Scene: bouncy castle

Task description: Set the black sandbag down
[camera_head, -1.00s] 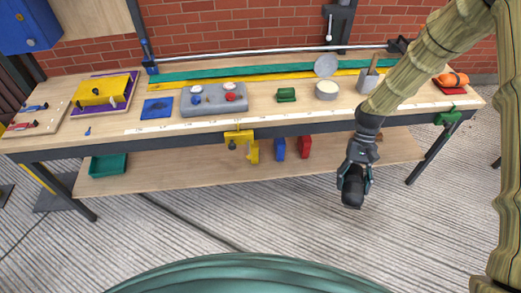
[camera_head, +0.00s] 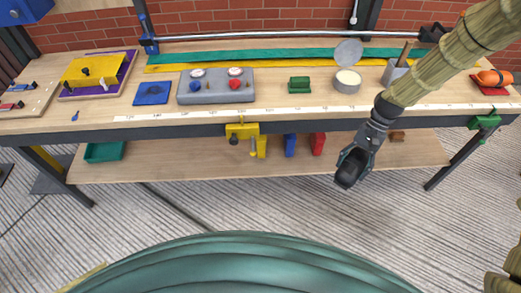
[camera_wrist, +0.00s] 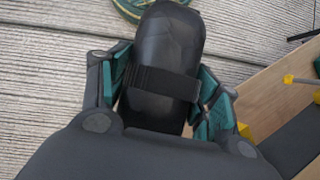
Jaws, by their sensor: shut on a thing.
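The black sandbag (camera_wrist: 168,50) fills the middle of the wrist view, with a dark strap across it. My gripper (camera_wrist: 165,90) is shut on it, with a teal-padded finger on each side. In the head view, my gripper (camera_head: 352,160) hangs in front of the workbench (camera_head: 215,117), past its front edge and over the grey floor. The sandbag (camera_head: 348,174) is seen there as a dark rounded shape below the fingers. It is held clear of the bench top.
The bench top carries a grey block with dials (camera_head: 215,87), a green block (camera_head: 299,85), a round tin (camera_head: 347,82), a blue mat (camera_head: 153,93) and an orange bundle (camera_head: 494,78). A lower shelf (camera_head: 200,168) holds a green tray (camera_head: 104,152). Bare bench shows between several items.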

